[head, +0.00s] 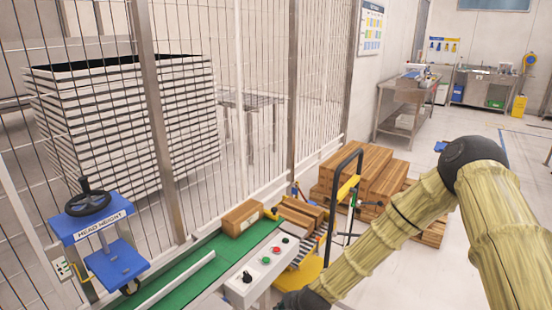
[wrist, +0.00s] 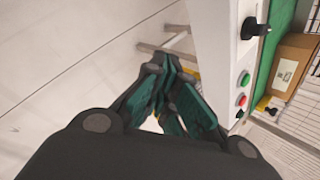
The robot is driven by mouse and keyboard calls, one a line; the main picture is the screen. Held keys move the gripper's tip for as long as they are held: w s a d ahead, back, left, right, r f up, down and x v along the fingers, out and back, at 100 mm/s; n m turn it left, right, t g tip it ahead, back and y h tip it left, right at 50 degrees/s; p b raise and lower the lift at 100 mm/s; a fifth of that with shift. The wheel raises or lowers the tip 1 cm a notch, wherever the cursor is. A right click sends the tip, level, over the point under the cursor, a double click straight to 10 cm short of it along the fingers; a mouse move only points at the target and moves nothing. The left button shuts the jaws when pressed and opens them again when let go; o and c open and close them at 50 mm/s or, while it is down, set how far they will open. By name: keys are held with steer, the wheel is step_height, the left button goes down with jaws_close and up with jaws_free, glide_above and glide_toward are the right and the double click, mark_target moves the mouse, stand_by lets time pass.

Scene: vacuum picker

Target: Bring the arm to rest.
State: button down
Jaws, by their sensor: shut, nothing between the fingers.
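My arm (head: 408,212) reaches in from the right in the head view and bends down toward the bottom middle, where its end is cut off by the frame edge. My gripper (wrist: 172,65) shows in the wrist view with its dark green fingers together and nothing between them. It hangs over pale floor beside the white control panel (wrist: 223,50), which carries a black knob, a green button and a red button. I cannot tell the exact gap between the gripper and the panel. The gripper's fingers are out of sight in the head view.
A green conveyor (head: 190,275) bears a brown box (head: 243,218). A control panel (head: 262,268) stands at its near side. Planks (head: 372,180) are stacked behind a yellow-handled cart (head: 347,190). A wire fence (head: 265,90) runs behind. Open floor (head: 470,135) lies at the right.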

steer(key=s+d+f+n+g+h, duration=0.15)
steer(key=s+d+f+n, duration=0.3)
steer(key=s, duration=0.55)
steer(key=s+d+f+n+g+h, duration=0.1)
steer(key=s+d+f+n+g, duration=0.25)
steer(key=s, duration=0.75)
steer(key=s+d+n+h, duration=0.1)
steer(key=s+d+n, duration=0.2)
steer(key=s+d, duration=0.3)
steer(key=s+d+f+n, duration=0.1)
steer(key=s+d+n, duration=0.3)
steer(key=s, duration=0.8)
steer(key=d, duration=0.2)
steer(key=shift+s+d+f+g+h, duration=0.15)
steer(key=shift+d+f+g+h, duration=0.1)
steer(key=shift+d+g+h, duration=0.1)
steer(key=c, duration=2.2)
jaws_free()
